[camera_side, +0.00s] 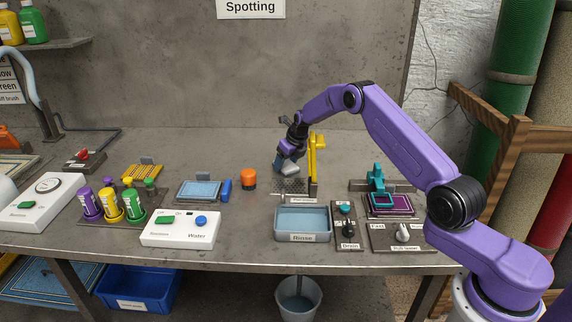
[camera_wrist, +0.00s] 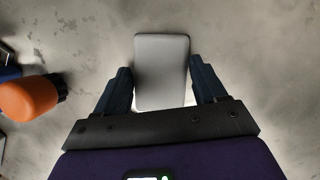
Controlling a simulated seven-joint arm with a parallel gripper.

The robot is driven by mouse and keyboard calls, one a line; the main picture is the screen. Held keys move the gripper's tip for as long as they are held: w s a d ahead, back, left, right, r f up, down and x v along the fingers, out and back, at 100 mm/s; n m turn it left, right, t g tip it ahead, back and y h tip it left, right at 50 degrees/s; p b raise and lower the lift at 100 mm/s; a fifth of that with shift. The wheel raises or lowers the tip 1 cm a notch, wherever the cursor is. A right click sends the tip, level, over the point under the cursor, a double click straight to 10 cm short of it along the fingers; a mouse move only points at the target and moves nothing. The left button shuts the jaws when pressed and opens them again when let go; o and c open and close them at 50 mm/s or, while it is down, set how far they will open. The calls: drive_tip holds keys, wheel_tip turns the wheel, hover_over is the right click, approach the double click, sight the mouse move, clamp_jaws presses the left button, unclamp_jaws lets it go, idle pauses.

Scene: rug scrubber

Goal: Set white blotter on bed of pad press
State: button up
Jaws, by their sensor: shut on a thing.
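My gripper (camera_side: 287,164) is shut on the white blotter (camera_side: 290,170), a pale rounded rectangular pad. In the wrist view the blotter (camera_wrist: 162,62) sits between the two dark fingers (camera_wrist: 162,84), its flat face towards the camera. In the side view I hold it above the pad press, which has an upright yellow lever (camera_side: 312,157). The press bed (camera_side: 288,187) is a dark speckled plate below the blotter. It looks bare where it shows, and a gap seems to separate it from the blotter. The bed cannot be made out in the wrist view.
The rinse tray (camera_side: 302,223) stands in front of the press. A teal clamp with a purple-edged piece (camera_side: 390,204) is to the right. The bench behind the orange cylinder is clear.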

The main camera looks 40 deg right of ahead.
sight(287, 164)
wheel_tip(287, 164, up, 10)
drive_tip(key=shift+f, duration=0.15)
drive_tip(key=shift+s+a+r+n+y, duration=0.2)
drive_tip(key=shift+s+a+n+y, duration=0.15)
drive_tip(key=shift+a+n, duration=0.45)
drive_tip(key=s+a+n+g, duration=0.2)
drive_tip(key=s+a+n, duration=0.2)
drive_tip(key=n, duration=0.4)
drive_tip(key=s+a+n+g+y, duration=0.1)
drive_tip(key=s+a+n+g, duration=0.2)
drive_tip(key=s+n, duration=0.3)
drive_tip(key=s+a+n+g+y, duration=0.1)
drive_tip(key=s+a+n, duration=0.5)
drive_tip(key=n, duration=0.6)
drive_tip(key=shift+a+r+g, duration=0.1)
drive_tip(key=shift+r+g, duration=0.15)
drive_tip(key=shift+g, duration=0.65)
drive_tip(key=s+f+n+h, duration=0.1)
drive_tip(key=s+n, duration=0.1)
drive_tip(key=s, duration=0.3)
drive_tip(key=s+d+f+n, duration=0.1)
drive_tip(key=s+n, duration=0.2)
drive_tip(key=s, duration=0.2)
drive_tip(key=s+f+n+g+h, duration=0.1)
drive_tip(key=s+n, duration=0.2)
drive_tip(key=s, duration=0.2)
drive_tip(key=shift+s+d+f+h, duration=0.1)
drive_tip(key=shift+s+d+h, duration=0.1)
drive_tip(key=shift+d+h, duration=0.15)
drive_tip(key=shift+c, duration=0.2)
